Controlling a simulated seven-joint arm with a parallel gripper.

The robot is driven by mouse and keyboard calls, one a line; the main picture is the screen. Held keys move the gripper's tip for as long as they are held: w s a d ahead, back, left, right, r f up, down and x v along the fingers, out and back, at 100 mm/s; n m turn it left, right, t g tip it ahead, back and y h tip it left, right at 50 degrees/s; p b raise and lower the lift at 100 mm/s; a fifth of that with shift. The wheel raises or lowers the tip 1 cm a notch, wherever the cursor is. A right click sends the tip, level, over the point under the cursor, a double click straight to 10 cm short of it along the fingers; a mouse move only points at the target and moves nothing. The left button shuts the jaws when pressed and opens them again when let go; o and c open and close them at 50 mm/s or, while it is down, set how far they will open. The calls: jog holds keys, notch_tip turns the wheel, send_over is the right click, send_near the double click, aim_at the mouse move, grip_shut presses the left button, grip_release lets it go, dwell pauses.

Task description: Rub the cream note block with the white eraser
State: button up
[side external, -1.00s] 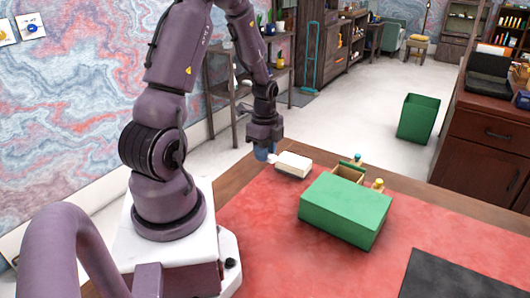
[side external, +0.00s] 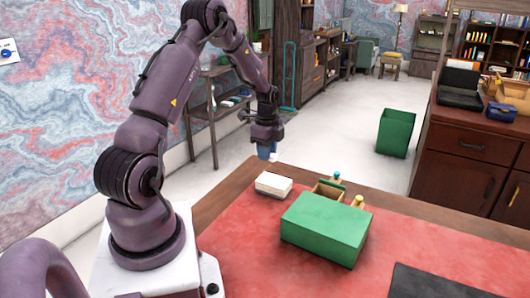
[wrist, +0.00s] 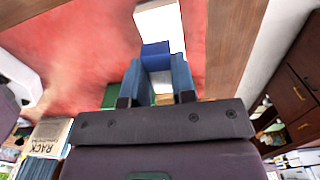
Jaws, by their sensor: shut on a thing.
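The cream note block (side external: 273,185) lies flat near the far left edge of the red desk mat; it shows white in the wrist view (wrist: 158,20). My gripper (side external: 266,151) is above and slightly beyond the block, with a visible gap between them. Its blue fingers are shut on the white eraser (side external: 274,157), whose pale end shows at the fingertips. In the wrist view, a dark blue piece (wrist: 155,48) sits between the fingertips and overlaps the block's near end; it appears to be the eraser's sleeve. The fingers hide much of the eraser.
A green box (side external: 325,228) stands right of the block on the red mat (side external: 240,250). Behind it is a small wooden holder (side external: 328,191) with items. A dark pad (side external: 430,281) lies at front right. A green bin (side external: 395,133) stands on the floor beyond the desk.

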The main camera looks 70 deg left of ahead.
aim_at(267, 178)
jog(key=shift+f, duration=2.7)
jog(key=shift+w+d+f, duration=0.15)
jog(key=shift+w+f, duration=0.05)
jog(key=shift+f, duration=0.55)
jog(key=shift+w+d+f, duration=0.1)
jog(key=shift+w+d, duration=1.25)
jog(key=s+a, duration=0.3)
jog(key=shift+r, duration=4.05)
jog(key=shift+d, duration=0.1)
